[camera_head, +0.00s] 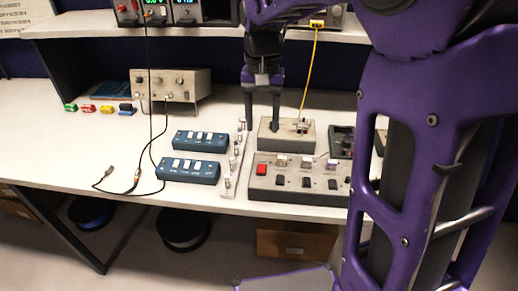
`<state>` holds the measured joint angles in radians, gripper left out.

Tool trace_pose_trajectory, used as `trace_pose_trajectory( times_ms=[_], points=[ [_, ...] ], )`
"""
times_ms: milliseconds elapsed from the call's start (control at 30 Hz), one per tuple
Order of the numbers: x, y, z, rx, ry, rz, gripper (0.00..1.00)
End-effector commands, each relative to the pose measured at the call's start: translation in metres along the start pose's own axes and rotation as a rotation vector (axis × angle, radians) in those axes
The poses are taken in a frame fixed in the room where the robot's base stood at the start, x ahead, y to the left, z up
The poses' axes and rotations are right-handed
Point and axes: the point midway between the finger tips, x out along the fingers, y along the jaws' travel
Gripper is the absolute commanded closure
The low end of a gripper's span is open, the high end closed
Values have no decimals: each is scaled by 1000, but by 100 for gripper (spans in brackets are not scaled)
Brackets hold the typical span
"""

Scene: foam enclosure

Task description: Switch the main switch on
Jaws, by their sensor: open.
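A grey control panel (300,193) lies at the front edge of the bench, with a red switch (261,170) at its left end and several black switches in a row. No label is readable, so I cannot tell for sure which is the main switch. A smaller grey box (288,148) with a small fitting on top stands just behind the panel. My gripper (262,126) points down with its fingers apart and nothing visible between them. It is at the left part of the small box, behind the red switch. Whether the fingertips touch the box is unclear.
Two blue switch boxes (188,169) and a light strip with knobs (234,165) lie left of the panel. A beige instrument (172,86) stands behind them. Black cables (137,175) and a yellow cable (310,70) cross the area. A shelf (90,22) overhangs the bench.

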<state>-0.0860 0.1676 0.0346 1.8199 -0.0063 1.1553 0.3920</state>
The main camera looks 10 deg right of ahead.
Motion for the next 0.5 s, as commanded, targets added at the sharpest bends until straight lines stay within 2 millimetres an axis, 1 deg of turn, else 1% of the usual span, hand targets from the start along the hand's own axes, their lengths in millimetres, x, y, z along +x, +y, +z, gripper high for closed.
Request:
trace_pose_trajectory(
  times_ms=[33, 300, 400, 500],
  points=[
    [14, 0, 1, 0, -4, 2, 45],
    [73, 0, 1, 0, -3, 1, 45],
    [92, 0, 1, 0, -4, 1, 45],
    [105, 0, 0, 0, -2, 0, 45]
  ],
)
